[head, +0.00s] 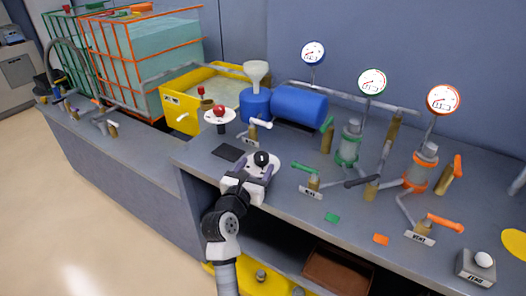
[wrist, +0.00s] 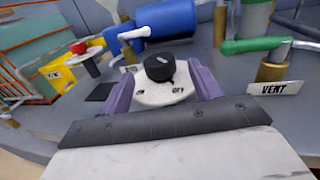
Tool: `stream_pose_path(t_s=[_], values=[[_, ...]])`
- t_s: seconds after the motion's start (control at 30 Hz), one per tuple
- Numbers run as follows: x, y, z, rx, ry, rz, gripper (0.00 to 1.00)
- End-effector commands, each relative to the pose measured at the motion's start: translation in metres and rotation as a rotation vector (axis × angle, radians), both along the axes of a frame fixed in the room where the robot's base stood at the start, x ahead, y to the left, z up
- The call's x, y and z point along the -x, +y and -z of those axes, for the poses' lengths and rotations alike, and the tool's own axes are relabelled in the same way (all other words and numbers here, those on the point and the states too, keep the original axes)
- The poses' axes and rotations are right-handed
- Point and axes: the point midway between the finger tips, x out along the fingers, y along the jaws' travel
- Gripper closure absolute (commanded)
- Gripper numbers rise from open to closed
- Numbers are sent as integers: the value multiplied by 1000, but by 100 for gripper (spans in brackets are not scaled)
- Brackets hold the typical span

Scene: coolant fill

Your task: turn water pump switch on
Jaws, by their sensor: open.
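The pump switch is a black rotary knob (head: 261,158) on a round white plate on the grey bench. In the wrist view the knob (wrist: 159,67) stands upright with a short white mark on top. Its plate (wrist: 165,97) has ON lettered at left and OFF at right. My gripper (head: 256,170) is open at the switch. In the wrist view the two purple fingers of my gripper (wrist: 162,80) show on either side of the plate, with the knob between them. I cannot tell whether either finger touches the knob.
A red knob (head: 219,111) on a white disc stands behind left. A blue cylinder (head: 299,106) lies behind. A green-handled VENT valve (head: 306,169) stands to the right. A flat black pad (head: 229,153) lies at left. Gauges and pipes fill the back right.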

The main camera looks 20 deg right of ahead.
Motion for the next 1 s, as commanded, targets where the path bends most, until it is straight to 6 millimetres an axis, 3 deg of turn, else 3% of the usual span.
stream_pose_path(t_s=[0.3, 0.77, 1.0], values=[[-43, -37, -2, 1, -1, 0, 37], [-53, -45, 0, 1, -1, -1, 37], [-52, -45, 0, 1, -1, -1, 67]])
